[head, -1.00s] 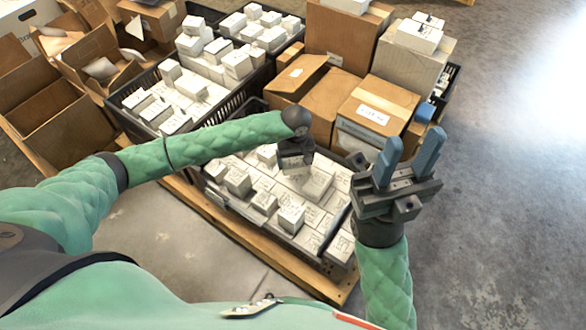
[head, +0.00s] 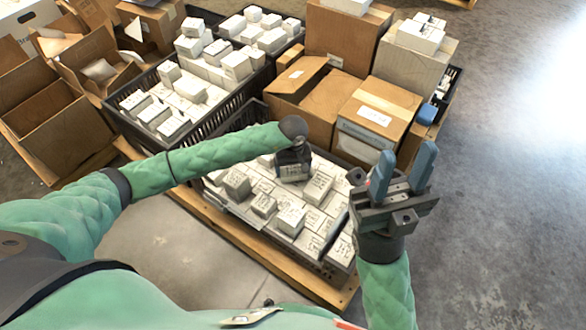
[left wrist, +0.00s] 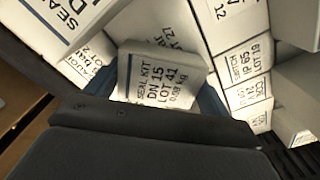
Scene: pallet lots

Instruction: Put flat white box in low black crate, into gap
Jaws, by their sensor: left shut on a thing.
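My left gripper (head: 292,172) points down over the low black crate (head: 247,113), which is filled with white boxes. In the left wrist view my left gripper (left wrist: 160,98) is shut on a flat white box (left wrist: 155,78) with a "SEAL KIT DN 15 LOT 41" label. Blue fingers show at its sides, and the box looks tilted against its neighbours. In the head view the wrist hides the held box and the spot below it, so I cannot tell whether it touches the boxes there. My right gripper (head: 403,175) is open and empty, right of the crate.
A second black crate (head: 205,133) of white boxes stands behind on the left. Brown cartons (head: 375,115) stand close behind the low crate. The floor on the right is clear.

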